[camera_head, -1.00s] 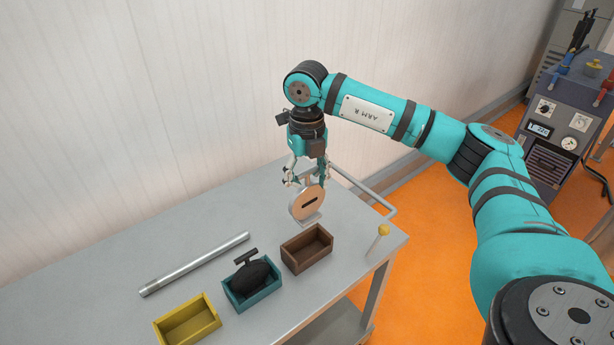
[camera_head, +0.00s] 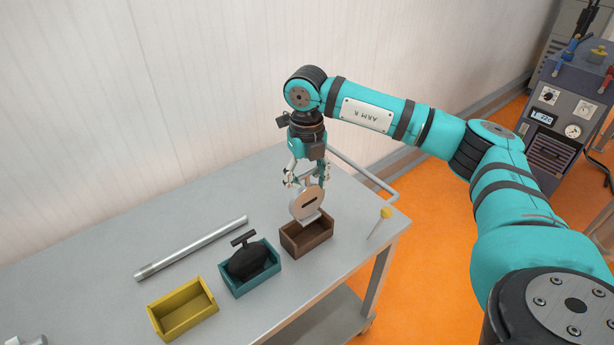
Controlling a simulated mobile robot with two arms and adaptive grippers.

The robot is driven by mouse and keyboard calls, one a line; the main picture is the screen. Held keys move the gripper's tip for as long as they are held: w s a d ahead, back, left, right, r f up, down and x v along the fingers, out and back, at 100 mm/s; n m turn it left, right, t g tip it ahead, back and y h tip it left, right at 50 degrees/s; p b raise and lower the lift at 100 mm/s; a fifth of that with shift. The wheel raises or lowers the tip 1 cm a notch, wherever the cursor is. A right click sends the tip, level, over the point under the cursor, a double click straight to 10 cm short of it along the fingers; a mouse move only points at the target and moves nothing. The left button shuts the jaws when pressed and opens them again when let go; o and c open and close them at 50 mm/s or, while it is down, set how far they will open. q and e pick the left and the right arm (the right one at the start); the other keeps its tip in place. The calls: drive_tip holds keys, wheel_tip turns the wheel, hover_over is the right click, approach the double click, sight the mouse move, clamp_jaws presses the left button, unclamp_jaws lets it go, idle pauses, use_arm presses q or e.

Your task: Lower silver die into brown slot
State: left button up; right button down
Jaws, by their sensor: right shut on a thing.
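The silver die (camera_head: 304,206) is a round disc with a dark slot across its face and a flat foot below. My right gripper (camera_head: 307,182) is shut on its top and holds it upright. The brown slot (camera_head: 308,241) is an open wooden box on the table. The die's foot is over the box's back left part, at about rim height; whether it touches the rim I cannot tell. My left gripper is not in view.
A teal box (camera_head: 262,283) holding a black tool (camera_head: 248,262) stands left of the brown one, then an empty yellow box (camera_head: 184,311). A silver rod (camera_head: 192,249) lies behind them.

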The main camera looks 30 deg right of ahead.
sight(307, 206)
drive_tip(key=shift+f, duration=0.15)
idle(0.7)
drive_tip(key=shift+f+b, duration=2.65)
drive_tip(key=shift+f, duration=0.85)
drive_tip(key=shift+f+b, duration=0.4)
drive_tip(key=shift+f, duration=0.2)
drive_tip(key=shift+c, duration=0.5)
unclamp_jaws()
drive_tip(key=shift+f, duration=0.1)
wheel_tip(307, 206, up, 12)
drive_tip(key=shift+r, duration=0.1)
